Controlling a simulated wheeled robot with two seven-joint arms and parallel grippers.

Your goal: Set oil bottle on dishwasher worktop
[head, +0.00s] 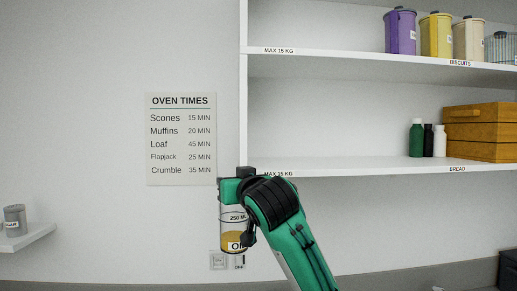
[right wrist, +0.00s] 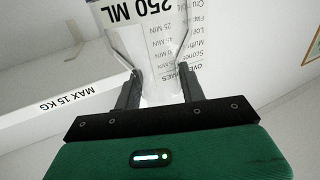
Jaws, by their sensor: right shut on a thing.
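The oil bottle (head: 236,241) is clear, with a "250 ML" mark and yellow contents low down behind a partly hidden label. My right gripper (head: 232,190) is shut on it and holds it upright in the air before the wall. In the right wrist view the fingers (right wrist: 160,78) press on both sides of the clear bottle (right wrist: 150,45). The arm hides part of the bottle. My left gripper is not in view. I cannot make out the dishwasher worktop.
White shelves (head: 340,167) stand to the right, with several canisters (head: 437,35), small bottles (head: 416,140) and a wooden bread box (head: 482,131). A small ledge (head: 30,235) at left holds a grey tin (head: 15,220). An oven times sign (head: 181,139) hangs on the wall.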

